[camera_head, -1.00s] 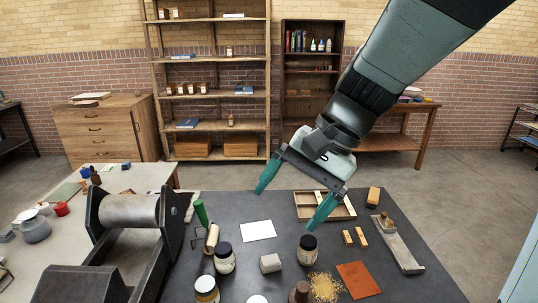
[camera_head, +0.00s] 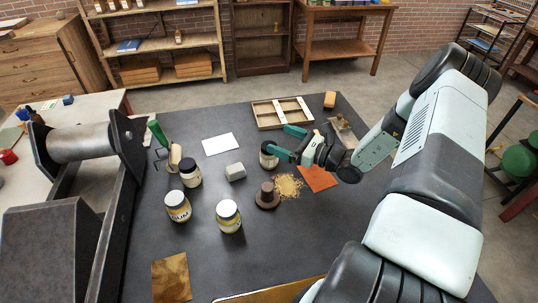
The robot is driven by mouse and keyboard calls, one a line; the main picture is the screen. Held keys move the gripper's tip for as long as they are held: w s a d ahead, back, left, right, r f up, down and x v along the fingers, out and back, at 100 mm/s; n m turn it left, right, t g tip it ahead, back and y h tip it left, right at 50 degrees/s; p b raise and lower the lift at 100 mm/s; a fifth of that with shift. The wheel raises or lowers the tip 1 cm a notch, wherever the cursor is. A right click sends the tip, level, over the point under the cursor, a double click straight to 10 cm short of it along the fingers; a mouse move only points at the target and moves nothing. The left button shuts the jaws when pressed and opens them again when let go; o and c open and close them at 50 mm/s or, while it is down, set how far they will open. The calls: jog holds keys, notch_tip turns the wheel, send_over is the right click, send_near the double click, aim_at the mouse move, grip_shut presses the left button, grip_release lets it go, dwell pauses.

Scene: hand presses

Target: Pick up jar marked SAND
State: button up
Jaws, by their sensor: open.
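My gripper is open and reaches in from the right. Its nearer finger overlaps the jar's right side in the picture; I cannot tell whether they touch. Its farther finger is beyond the jar, to the upper right. A jar reading "UM" or "GUM" (camera_head: 178,208) stands at the left front, with another jar (camera_head: 229,218) to its right and one (camera_head: 191,175) behind it. I cannot make out SAND on any label.
A roller press (camera_head: 80,142) fills the left side. A wooden tray (camera_head: 281,112) lies behind.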

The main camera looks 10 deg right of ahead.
aim_at(265, 151)
jog(key=shift+m+t, duration=0.3)
notch_tip(265, 151, down, 9)
jog(key=shift+d, duration=0.1)
jog(key=shift+w+a+r, duration=0.15)
jog(key=shift+w+a, duration=0.35)
jog(key=shift+x, duration=3.05)
jog(key=c, duration=1.2)
jog(key=shift+r, duration=0.1)
jog(key=shift+c, duration=0.6)
